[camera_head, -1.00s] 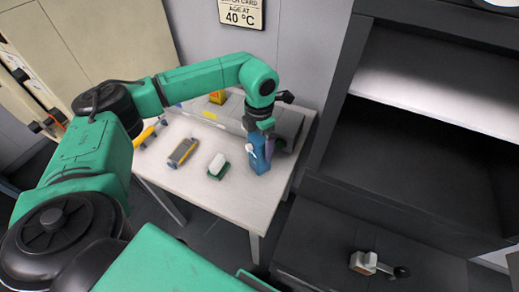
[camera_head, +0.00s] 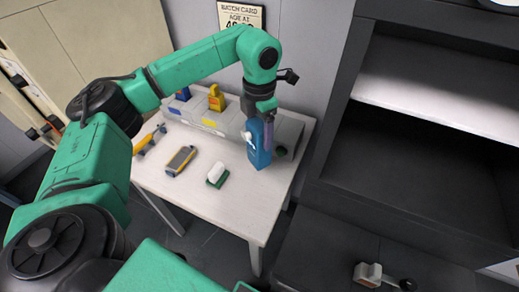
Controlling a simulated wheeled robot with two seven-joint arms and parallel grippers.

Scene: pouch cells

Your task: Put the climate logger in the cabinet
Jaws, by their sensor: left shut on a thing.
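My left gripper (camera_head: 262,106) is shut on a blue upright thing with a small white part near its top (camera_head: 260,152), held just above the right part of the white table. Whether this blue thing is the climate logger I cannot tell for sure. A grey and yellow handheld device (camera_head: 181,160) lies on the table to its left. The dark cabinet (camera_head: 335,115) stands open at the right, with a pale shelf (camera_head: 430,95) above a dark lower space. My right gripper is not in view.
The white table (camera_head: 235,215) also holds a white block on a green base (camera_head: 216,173), a yellow tool (camera_head: 148,140) and a grey rack (camera_head: 210,122) with a yellow bottle (camera_head: 216,98) behind it. A pale block with a black knob (camera_head: 370,274) is on the dark surface below the cabinet.

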